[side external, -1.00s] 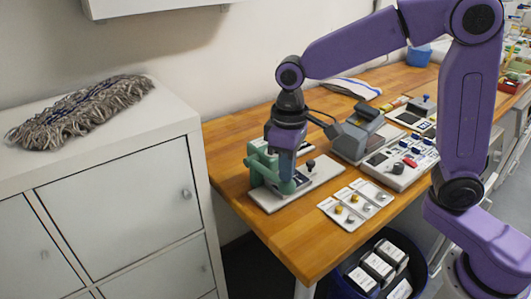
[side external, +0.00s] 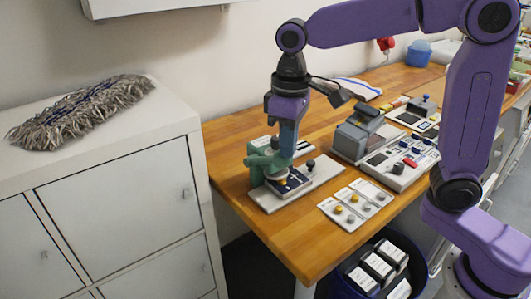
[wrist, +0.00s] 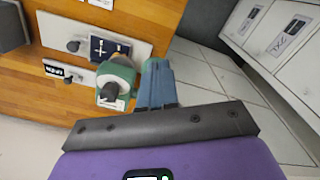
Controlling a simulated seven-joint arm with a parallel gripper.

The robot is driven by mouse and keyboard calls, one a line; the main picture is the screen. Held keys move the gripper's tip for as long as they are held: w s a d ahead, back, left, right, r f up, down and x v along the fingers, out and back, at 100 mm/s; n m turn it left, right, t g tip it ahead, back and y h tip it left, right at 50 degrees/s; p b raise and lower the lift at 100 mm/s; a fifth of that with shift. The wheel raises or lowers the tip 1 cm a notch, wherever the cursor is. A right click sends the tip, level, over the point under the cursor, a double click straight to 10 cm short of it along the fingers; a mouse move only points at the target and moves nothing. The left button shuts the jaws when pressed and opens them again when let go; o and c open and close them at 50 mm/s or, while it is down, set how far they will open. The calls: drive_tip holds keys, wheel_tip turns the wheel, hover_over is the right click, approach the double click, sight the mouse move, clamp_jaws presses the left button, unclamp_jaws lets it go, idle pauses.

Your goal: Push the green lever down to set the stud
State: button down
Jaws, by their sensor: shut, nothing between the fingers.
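The green press (side external: 264,161) stands on a pale base plate (side external: 318,176) at the table's left end. A dark blue piece (side external: 292,183) with a yellow stud lies on the plate; both also show in the wrist view, the blue piece (wrist: 104,48) beside the round green press body (wrist: 118,74). My gripper (side external: 286,153) is shut and empty, pointing down above the plate beside the press. In the wrist view its fingertips (wrist: 154,66) are just right of the press body. I cannot clearly separate the green lever from the press and fingers, nor tell whether they touch.
A grey device (side external: 357,138) and a control panel (side external: 403,162) stand to the right. Small cards with studs (side external: 355,204) lie in front. A bin (side external: 379,268) with boxes is below the table edge. A white cabinet (side external: 120,200) stands at left.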

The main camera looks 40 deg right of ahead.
wheel_tip(320, 180, up, 7)
idle(0.9)
drive_tip(key=shift+f, duration=0.15)
drive_tip(key=s+d+f+n, duration=0.2)
drive_tip(key=s+d+f, duration=0.2)
drive_tip(key=s, duration=0.3)
drive_tip(key=s+d+f+n, duration=0.2)
drive_tip(key=s+d+f, duration=0.2)
drive_tip(key=s+f, duration=0.2)
drive_tip(key=s+d+f+n, duration=0.2)
drive_tip(key=s+d+f, duration=0.2)
drive_tip(key=s, duration=0.5)
drive_tip(key=shift+s+f+n, duration=0.3)
drive_tip(key=shift+f, duration=0.15)
